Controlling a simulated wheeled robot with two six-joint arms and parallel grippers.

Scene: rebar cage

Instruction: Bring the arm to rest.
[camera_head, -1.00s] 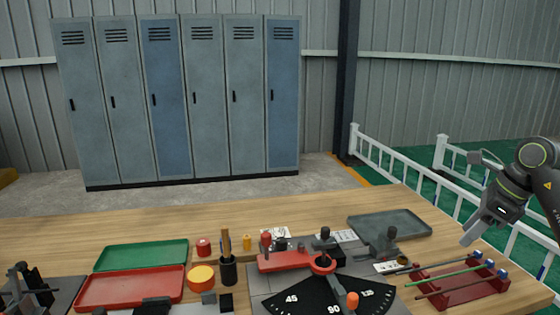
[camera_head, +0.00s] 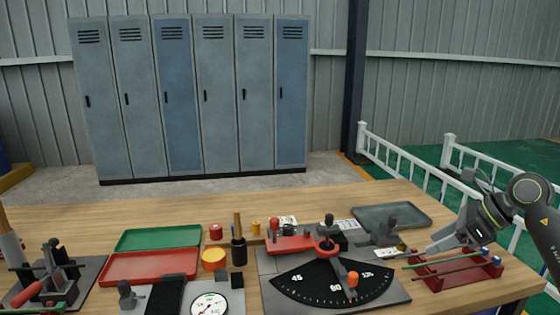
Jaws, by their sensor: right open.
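My right arm comes in from the right edge. Its gripper (camera_head: 433,248) points down and left, with its tips just above or beside the left end of the red rod rack (camera_head: 462,280). The jaws are open and I see nothing held between them. Thin rods (camera_head: 445,264), one of them green, lie across the rack. I cannot tell whether the fingertips touch a rod. My left gripper is not in view.
A bending plate with a black angle dial (camera_head: 332,283) and red lever (camera_head: 293,243) lies left of the rack. A grey tray (camera_head: 405,212) is behind it. Red (camera_head: 150,267) and green (camera_head: 160,238) trays, a round gauge (camera_head: 209,305) and a clamp fixture (camera_head: 52,272) stand further left.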

